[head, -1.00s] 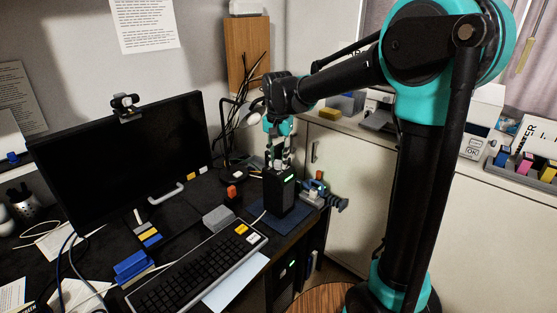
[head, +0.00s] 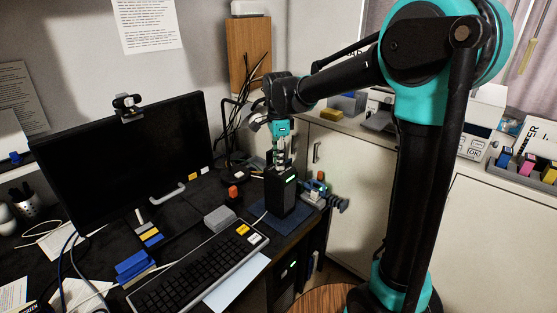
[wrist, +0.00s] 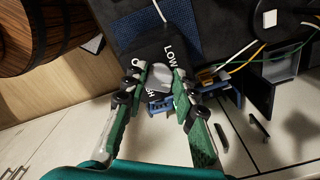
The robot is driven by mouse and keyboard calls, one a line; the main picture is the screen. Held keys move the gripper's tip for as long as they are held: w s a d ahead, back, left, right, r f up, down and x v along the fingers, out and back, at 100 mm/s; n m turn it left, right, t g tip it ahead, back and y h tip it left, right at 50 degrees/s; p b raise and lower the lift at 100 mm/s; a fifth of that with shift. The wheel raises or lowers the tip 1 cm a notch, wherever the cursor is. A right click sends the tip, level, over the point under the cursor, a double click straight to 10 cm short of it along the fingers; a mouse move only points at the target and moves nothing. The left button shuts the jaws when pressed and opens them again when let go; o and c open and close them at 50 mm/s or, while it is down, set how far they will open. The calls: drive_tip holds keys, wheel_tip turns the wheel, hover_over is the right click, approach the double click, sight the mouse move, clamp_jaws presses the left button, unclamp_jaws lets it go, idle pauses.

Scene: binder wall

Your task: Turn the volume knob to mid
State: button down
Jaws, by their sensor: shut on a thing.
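The volume knob (wrist: 162,75) is a round grey knob on the top of a black box (head: 279,194). Around it in the wrist view I read "LOW" on the upper right, part of a label starting with "O" on the upper left, and "GH" at the lower left. My gripper (head: 282,166) points down over the box in the head view. In the wrist view my gripper (wrist: 161,78) has its two fingers shut on opposite sides of the knob. The knob's pointer mark cannot be made out. The fingers hide the knob in the head view.
The box stands on a dark blue mat (head: 295,216) at the desk's right end. A monitor (head: 125,155), a keyboard (head: 200,268) and a grey block (head: 219,218) are to its left. A blue clamp-like thing (head: 318,192) is close on the right. Cables hang behind.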

drive_tip(key=shift+w+m, duration=0.1)
drive_tip(key=shift+m, duration=1)
drive_tip(key=c, duration=1.2)
unclamp_jaws()
wheel_tip(320, 180, up, 12)
